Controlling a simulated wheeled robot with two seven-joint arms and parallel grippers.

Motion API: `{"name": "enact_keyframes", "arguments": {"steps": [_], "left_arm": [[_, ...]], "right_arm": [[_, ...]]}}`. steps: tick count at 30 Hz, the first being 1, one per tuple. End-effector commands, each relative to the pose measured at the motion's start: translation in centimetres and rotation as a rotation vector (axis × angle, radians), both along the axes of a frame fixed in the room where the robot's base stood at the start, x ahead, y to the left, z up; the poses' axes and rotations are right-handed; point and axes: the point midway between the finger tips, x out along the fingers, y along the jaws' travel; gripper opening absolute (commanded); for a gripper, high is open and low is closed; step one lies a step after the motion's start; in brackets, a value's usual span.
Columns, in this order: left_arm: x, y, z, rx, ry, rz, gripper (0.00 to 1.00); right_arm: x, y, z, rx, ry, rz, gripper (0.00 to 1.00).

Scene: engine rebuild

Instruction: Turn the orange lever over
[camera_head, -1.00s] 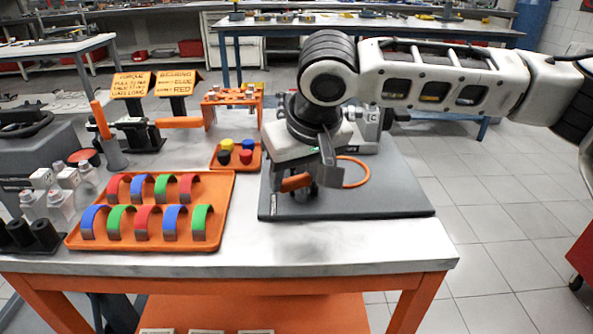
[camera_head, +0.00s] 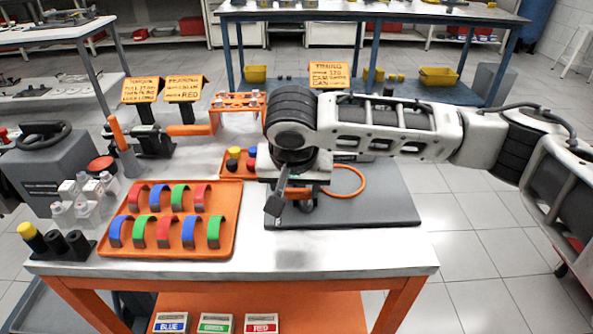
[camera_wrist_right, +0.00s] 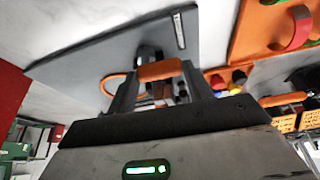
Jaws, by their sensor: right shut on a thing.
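My right gripper (camera_head: 284,201) is shut on the orange lever (camera_head: 298,193), low over the dark grey mat (camera_head: 350,212). In the right wrist view the lever (camera_wrist_right: 162,70) lies crosswise between the two fingers of the gripper (camera_wrist_right: 160,85). The part that the lever belongs to is mostly hidden behind the gripper and forearm. A thin orange ring (camera_head: 349,180) shows just right of the gripper. My left gripper is not in view.
An orange tray (camera_head: 218,243) of coloured curved shells lies left of the mat. A small tray (camera_head: 228,171) of coloured caps and an orange rack (camera_head: 238,104) stand behind. A upright orange handle (camera_head: 117,131) is at left. The mat's front right is clear.

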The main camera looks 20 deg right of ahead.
Motion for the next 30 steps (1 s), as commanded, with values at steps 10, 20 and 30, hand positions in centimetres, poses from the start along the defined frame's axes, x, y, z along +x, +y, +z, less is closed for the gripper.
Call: {"name": "enact_keyframes", "arguments": {"steps": [10, 20, 30], "left_arm": [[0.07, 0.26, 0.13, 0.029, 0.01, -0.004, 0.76], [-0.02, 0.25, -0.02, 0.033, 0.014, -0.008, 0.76], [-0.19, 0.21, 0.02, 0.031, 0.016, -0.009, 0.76]], "right_arm": [[0.16, -0.05, 0.11, -0.001, -0.001, -0.065, 0.28], [0.18, -0.07, 0.08, -0.001, -0.003, -0.065, 0.56], [0.15, -0.02, 0.08, 0.0, -0.001, -0.064, 0.73]]}}
